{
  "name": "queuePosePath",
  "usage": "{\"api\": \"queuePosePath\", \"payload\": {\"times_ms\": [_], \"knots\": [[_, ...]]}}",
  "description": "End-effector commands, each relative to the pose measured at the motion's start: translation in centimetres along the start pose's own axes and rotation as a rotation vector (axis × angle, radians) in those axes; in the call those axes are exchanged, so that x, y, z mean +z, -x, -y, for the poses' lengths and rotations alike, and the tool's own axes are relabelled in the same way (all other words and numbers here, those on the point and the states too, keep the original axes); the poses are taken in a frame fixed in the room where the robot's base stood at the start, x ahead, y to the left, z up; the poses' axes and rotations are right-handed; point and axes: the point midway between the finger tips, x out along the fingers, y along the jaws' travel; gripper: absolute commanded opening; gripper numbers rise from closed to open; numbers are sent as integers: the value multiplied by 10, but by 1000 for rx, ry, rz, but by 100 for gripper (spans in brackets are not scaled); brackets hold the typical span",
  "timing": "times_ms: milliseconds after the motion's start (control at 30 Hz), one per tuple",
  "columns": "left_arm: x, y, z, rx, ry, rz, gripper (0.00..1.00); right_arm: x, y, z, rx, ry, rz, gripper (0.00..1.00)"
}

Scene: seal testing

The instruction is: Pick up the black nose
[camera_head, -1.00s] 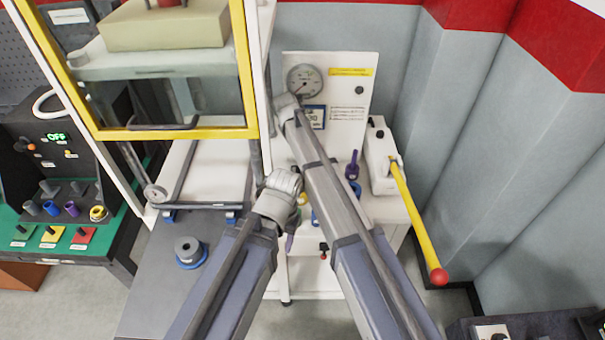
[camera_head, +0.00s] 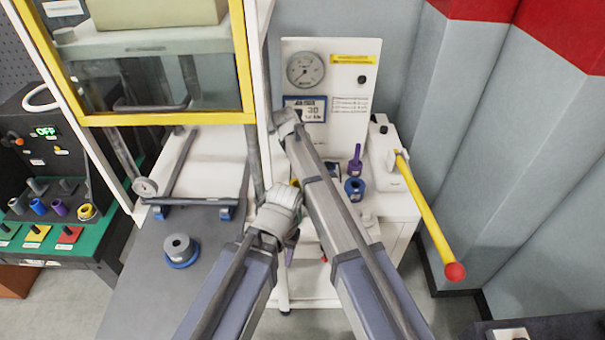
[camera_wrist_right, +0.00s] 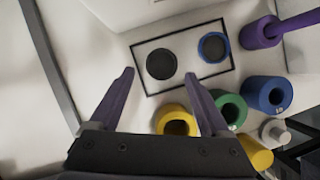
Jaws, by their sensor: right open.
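In the right wrist view, a black round piece (camera_wrist_right: 161,64), which looks like the black nose, lies inside a thin dark rectangular outline on a white surface. A dark disc with a blue rim (camera_wrist_right: 214,47) lies beside it. My right gripper (camera_wrist_right: 159,76) is open and empty, its purple fingertips pointing toward the black piece from either side in the picture; a gap in height cannot be judged. In the head view my right arm (camera_head: 320,190) hides the black piece and its own fingers. My left gripper (camera_head: 284,207) is low beside the right arm, its jaws unclear.
Yellow (camera_wrist_right: 176,121), green (camera_wrist_right: 229,109), blue (camera_wrist_right: 268,94) and purple (camera_wrist_right: 260,33) noses stand close on the right. A gauge panel (camera_head: 331,95) rises behind. A yellow lever (camera_head: 430,220) juts out at right, and a yellow-framed cabinet (camera_head: 165,119) stands at left.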

Motion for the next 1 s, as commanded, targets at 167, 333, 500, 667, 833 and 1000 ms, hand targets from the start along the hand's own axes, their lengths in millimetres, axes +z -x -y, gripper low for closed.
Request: {"api": "queuePosePath", "payload": {"times_ms": [167, 333, 500, 667, 833, 1000], "knots": [[-1, -12, -1, 0, 0, 0, 50, -1, -13, 0, 0, 0, 0, 81], [-2, -25, -2, 0, 1, 0, 50, -1, -27, 0, 0, 0, 0, 81], [-1, -24, -2, 0, 1, 0, 50, -1, -26, 0, 0, 0, 0, 81], [-2, -35, -3, 0, 1, 0, 50, -3, -37, 1, 0, 0, 0, 81], [-3, -56, -5, 0, 1, 0, 50, -8, -58, 3, 0, -1, 0, 81], [-4, -73, -7, 0, 1, 0, 50, -7, -77, 3, 0, -1, 0, 81]]}}
